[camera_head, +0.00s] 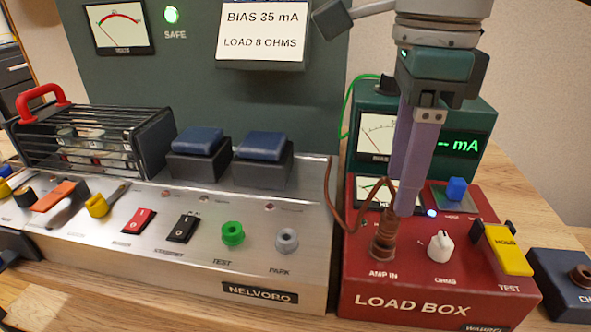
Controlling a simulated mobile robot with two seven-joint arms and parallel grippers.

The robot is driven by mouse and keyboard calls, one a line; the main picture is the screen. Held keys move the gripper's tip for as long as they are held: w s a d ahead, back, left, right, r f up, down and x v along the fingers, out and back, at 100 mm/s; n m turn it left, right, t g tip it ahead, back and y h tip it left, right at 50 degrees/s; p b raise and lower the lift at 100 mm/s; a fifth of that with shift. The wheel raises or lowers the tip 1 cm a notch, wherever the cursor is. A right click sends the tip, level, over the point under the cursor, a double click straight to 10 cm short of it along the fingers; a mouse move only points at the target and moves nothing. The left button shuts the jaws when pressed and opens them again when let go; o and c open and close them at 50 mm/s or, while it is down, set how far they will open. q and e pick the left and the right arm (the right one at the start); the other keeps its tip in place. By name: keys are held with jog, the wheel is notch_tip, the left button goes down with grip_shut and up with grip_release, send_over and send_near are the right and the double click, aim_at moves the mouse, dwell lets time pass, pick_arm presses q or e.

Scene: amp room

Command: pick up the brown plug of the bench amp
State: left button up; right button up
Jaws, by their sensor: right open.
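The brown plug (382,243) stands upright at the "AMP IN" spot on the red load box (440,305). A brown lead (330,195) loops to it from the right end of the silver bench amp (180,250). My right gripper (403,208) is open and points down, with its purple fingers just behind and to the right of the plug's top. One finger mostly hides the other, and I cannot tell whether they touch the plug. My left gripper is not in view.
A white knob (440,246), a yellow switch cover (508,252) and a blue button (457,189) stand near the plug. A green meter box (472,112) rises behind. The amp carries a green "TEST" post (232,233) and a grey "PARK" post (286,240).

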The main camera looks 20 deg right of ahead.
aim_at(391, 217)
notch_tip(391, 217, down, 6)
jog(key=shift+s+a+f, duration=0.1)
jog(key=shift+f, duration=0.05)
jog(key=shift+c, duration=0.2)
grip_shut()
dwell(0.4)
